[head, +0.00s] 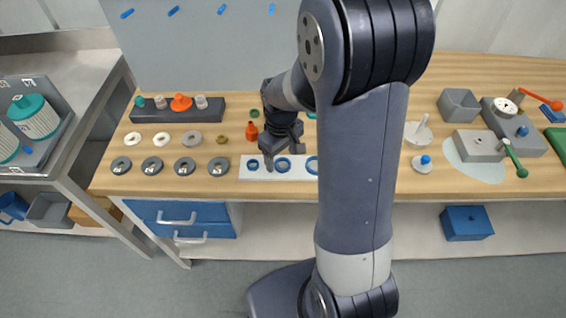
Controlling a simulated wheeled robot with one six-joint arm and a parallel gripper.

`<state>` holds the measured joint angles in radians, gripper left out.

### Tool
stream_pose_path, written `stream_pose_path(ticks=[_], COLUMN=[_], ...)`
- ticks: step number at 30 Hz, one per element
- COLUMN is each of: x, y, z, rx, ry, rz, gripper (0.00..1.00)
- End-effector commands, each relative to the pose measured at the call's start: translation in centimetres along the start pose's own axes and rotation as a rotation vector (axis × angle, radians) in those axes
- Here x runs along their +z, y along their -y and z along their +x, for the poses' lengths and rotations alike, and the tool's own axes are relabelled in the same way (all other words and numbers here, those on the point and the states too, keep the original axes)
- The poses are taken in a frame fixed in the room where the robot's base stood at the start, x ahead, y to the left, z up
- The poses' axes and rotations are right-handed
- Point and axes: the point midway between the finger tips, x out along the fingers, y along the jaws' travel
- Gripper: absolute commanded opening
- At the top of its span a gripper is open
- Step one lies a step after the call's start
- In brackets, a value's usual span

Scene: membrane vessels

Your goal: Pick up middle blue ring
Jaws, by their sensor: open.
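Blue rings lie in a row on a white strip (263,174) near the front edge of the wooden bench. The middle blue ring (283,165) lies flat between a smaller left blue ring (253,164) and a larger right blue ring (312,165).
An orange bottle (251,132) stands just left of my gripper. Several dark grey discs (185,166) lie in a row to the left. A dark rack (178,110) with small parts stands behind. A grey valve assembly (478,146) is at the right.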

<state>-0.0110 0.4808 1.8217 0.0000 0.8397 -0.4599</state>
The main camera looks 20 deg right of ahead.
Motion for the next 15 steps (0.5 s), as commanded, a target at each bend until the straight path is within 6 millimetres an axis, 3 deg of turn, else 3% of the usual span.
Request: stream_pose_path(ticks=[3,11,15], x=[0.02,0.0,0.0], y=[0.02,0.02,0.01], z=[1.11,1.35,1.33], rx=[-0.001,0.0,0.0], ry=[0.001,-0.001,-0.001], rz=[0.0,0.0,0.0], gripper=[0.66,0.66,0.55])
